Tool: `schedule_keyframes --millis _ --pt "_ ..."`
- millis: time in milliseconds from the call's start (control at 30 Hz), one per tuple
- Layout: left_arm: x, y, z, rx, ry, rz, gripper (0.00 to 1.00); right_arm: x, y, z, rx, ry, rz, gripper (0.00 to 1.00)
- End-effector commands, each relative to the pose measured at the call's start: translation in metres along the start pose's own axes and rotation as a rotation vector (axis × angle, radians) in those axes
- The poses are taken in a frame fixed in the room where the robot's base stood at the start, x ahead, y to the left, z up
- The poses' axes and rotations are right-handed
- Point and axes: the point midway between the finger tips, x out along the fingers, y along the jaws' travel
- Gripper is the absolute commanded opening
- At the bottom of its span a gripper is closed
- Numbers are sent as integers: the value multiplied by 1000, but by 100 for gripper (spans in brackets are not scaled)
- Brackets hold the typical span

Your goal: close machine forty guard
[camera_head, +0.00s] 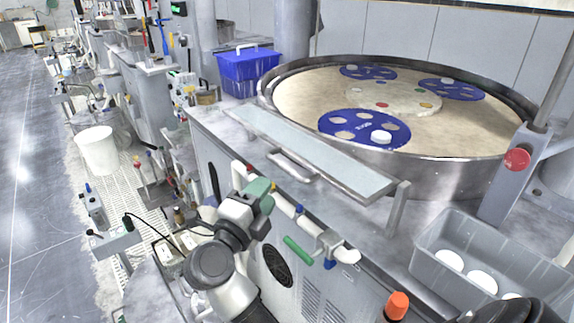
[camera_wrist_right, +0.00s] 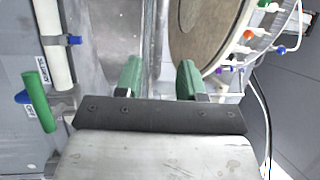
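The guard (camera_head: 310,150) looks like a long, pale flat panel along the front of the polishing machine, below the rim of the round platen (camera_head: 285,100). A bar handle (camera_head: 292,165) sticks out from its front side. My right gripper (camera_head: 262,193), with green fingertips, is in front of the machine, left of and below the handle. In the right wrist view its fingers (camera_wrist_right: 160,80) are apart, with nothing clearly held between them. Whether they touch anything is hard to tell. My left gripper is not in view.
Pipes with a green valve handle (camera_head: 297,250) run along the machine front near my right gripper; the green handle also shows in the wrist view (camera_wrist_right: 39,100). A grey bin (camera_head: 440,236) with white discs stands at right. A blue crate (camera_head: 248,68) stands behind.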

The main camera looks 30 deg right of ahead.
Motion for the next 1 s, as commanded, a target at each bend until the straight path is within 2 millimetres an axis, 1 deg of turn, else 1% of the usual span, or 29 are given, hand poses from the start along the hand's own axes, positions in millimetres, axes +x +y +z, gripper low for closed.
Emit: schedule_keyframes --millis 33,200,300,433,600,833,867,1000 --pt "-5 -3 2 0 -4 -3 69 11 -4 -1 -1 4 -6 39" --pt "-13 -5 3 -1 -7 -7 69 45 -4 -1 -3 4 -6 39" --pt "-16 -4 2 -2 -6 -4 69 62 -3 -1 -4 4 -6 39" --pt "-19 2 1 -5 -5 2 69 77 -2 0 -3 2 -6 39" --pt "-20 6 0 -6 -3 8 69 85 -1 0 -1 2 -3 39" --pt "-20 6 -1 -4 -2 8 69 86 0 0 -1 1 -3 39" --pt "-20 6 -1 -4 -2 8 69 86 0 0 -1 1 -3 38" --pt "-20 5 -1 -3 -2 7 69 86 0 0 -1 1 -3 16"
